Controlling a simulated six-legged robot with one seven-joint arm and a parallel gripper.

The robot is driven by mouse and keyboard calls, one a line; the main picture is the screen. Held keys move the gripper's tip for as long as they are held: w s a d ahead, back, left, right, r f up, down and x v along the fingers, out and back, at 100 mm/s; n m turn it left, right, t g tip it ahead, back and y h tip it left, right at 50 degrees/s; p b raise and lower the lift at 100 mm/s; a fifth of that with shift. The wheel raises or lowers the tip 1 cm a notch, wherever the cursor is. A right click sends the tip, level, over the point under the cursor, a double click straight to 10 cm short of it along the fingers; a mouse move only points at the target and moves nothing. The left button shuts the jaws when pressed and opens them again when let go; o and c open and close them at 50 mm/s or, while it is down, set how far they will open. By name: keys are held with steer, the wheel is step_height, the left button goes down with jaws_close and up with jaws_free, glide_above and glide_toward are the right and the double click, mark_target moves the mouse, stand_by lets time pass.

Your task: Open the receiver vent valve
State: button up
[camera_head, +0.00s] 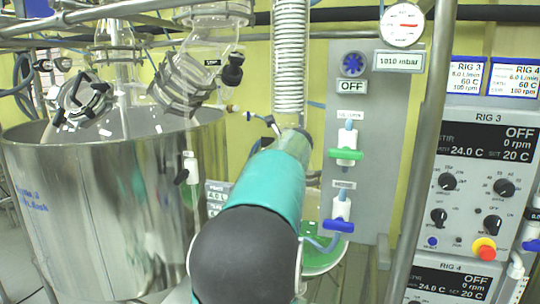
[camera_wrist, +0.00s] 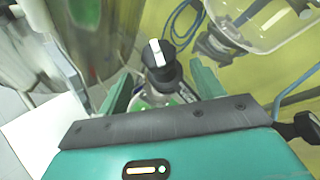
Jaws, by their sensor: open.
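In the wrist view, a black round knob (camera_wrist: 160,72) with a white bar across its top stands on a pale stem. My gripper (camera_wrist: 162,84) has its two teal fingers apart, one on each side of the knob. I see no clear contact, and the lower stem is partly hidden by the gripper body. In the head view, a black valve knob (camera_head: 232,72) sits beside the glassware with a small tag; I cannot tell if it is the same knob. My arm fills the lower middle there, and the gripper is hidden behind it.
A steel bath (camera_head: 105,215) with glassware stands at left. A grey panel (camera_head: 372,150) at right carries a green valve handle (camera_head: 346,154) and a blue one (camera_head: 340,226). A RIG 3 controller (camera_head: 487,140) is far right. Glassware (camera_wrist: 270,25) hangs at the wrist view's upper right.

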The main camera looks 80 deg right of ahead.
steer(key=v, duration=0.7)
steer(key=shift+a, duration=0.3)
steer(key=shift+s, duration=0.1)
steer(key=w+a+f+n+t+y, duration=0.15)
steer(key=w+a+n, duration=0.4)
steer(key=w, duration=0.55)
steer(key=w+a+f+n+y, duration=0.25)
steer(key=w+a+n, duration=0.3)
steer(key=a, duration=0.45)
steer(key=w+a+f+n+t+y, duration=0.1)
steer(key=w+a+f+n+y, duration=0.2)
steer(key=w+a, duration=0.45)
steer(key=w+a+f+n+y, duration=0.15)
steer(key=w+a+n, duration=0.4)
steer(key=a, duration=0.55)
steer(key=s+a+f+n+g+y, duration=0.1)
steer(key=a+f+n+y, duration=0.3)
steer(key=a+n, duration=0.85)
steer(key=s+a+f+n+g, duration=0.1)
steer(key=s+a+f+n, duration=0.3)
steer(key=a, duration=0.4)
steer(key=s+a+f+n+g, duration=0.1)
steer(key=s+a+f+n, duration=0.4)
steer(key=a, duration=0.3)
steer(key=shift+s+a+f+h, duration=0.3)
steer(key=shift+s+f, duration=0.2)
steer(key=shift+s, duration=0.2)
